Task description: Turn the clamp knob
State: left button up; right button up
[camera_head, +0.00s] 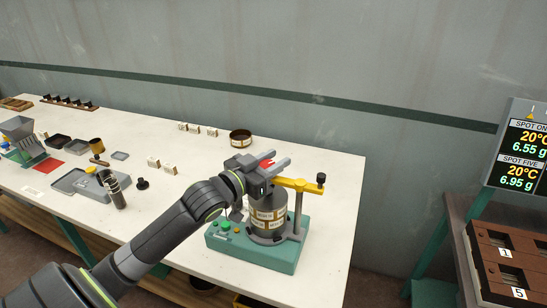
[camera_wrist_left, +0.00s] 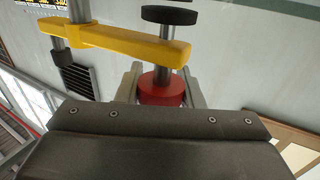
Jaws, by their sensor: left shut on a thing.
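The clamp stands on a green base (camera_head: 262,256), with a yellow arm (camera_head: 300,185) on an upright post. A black knob (camera_head: 320,178) is at the arm's right end. The red clamp knob (camera_head: 267,164) is above the drum (camera_head: 267,212), partly hidden between my fingers. My left gripper (camera_head: 272,162) is shut on the red knob. In the left wrist view the red knob (camera_wrist_left: 162,90) sits between the fingers, on a shaft through the yellow arm (camera_wrist_left: 130,43). A black disc (camera_wrist_left: 170,15) is on the arm's other side. My right gripper is not in view.
On the white table (camera_head: 330,215), a round dark ring (camera_head: 240,138) lies behind my gripper. Small labelled blocks (camera_head: 168,168), a grey tray (camera_head: 72,181) and a hopper (camera_head: 20,135) stand to the left. A display (camera_head: 522,150) is at right.

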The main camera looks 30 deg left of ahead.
pick_arm(q)
jog(key=n+y+p, duration=0.1)
jog(key=n+y, duration=0.1)
jog(key=y, duration=0.1)
jog(key=n+y+p, duration=0.1)
jog(key=y+p, duration=0.1)
jog(key=y, duration=0.1)
jog(key=n+y+p, duration=0.2)
jog(key=shift+a+n+y, duration=0.3)
jog(key=shift+a+y, duration=0.1)
jog(key=shift+a+n+g+y, duration=0.15)
jog(key=shift+n+g+y, duration=0.45)
jog(key=shift+n+y, duration=0.5)
jog(key=shift+y, duration=0.3)
jog(key=o, duration=1)
